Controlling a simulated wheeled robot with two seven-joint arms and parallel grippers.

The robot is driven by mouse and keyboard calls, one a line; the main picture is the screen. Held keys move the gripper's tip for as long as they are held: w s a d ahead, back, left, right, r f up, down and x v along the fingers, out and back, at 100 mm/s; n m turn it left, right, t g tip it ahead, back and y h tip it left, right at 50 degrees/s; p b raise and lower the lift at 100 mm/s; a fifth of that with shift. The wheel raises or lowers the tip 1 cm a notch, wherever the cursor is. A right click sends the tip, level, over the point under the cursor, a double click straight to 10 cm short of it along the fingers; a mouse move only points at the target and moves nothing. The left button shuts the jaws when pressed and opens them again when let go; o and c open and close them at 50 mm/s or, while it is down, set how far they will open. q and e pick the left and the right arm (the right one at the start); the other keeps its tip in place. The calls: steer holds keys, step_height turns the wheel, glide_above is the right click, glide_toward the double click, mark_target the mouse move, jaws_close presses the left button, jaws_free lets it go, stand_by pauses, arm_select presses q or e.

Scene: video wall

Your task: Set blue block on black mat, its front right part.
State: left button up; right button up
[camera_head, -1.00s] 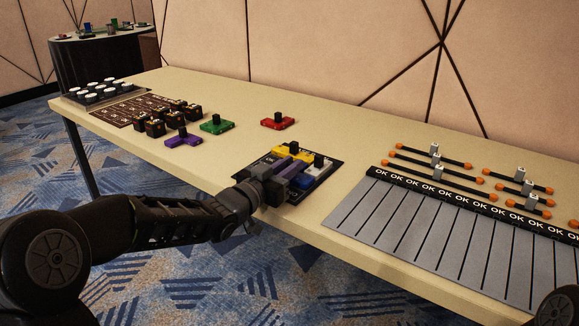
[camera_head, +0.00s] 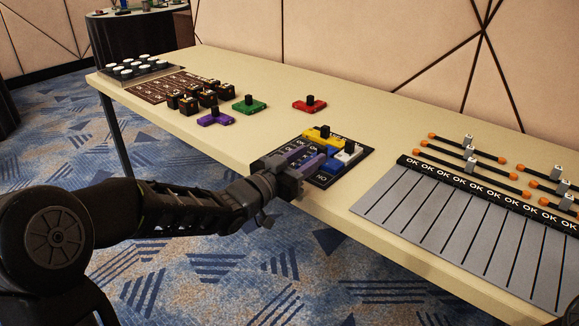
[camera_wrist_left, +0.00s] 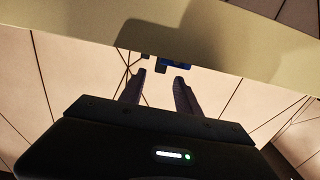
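The blue block (camera_head: 331,167) lies on the black mat (camera_head: 325,181), toward its front right, partly hidden by my gripper. My left gripper (camera_head: 311,156) is at the mat's front left, close to the blue block in the picture. In the left wrist view its two fingers (camera_wrist_left: 159,76) are apart with nothing between them. The blue block (camera_wrist_left: 176,64) shows beyond them at the table edge, clear of the fingers. My right gripper is out of view.
Red (camera_head: 310,105), green (camera_head: 249,106) and purple (camera_head: 215,119) blocks stand farther back and left. Black boxes (camera_head: 189,104) are beside them. A grey striped panel (camera_head: 465,225) lies to the right.

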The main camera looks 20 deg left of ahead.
arm_select(q)
steer(key=v, duration=0.7)
steer(key=shift+p, duration=0.45)
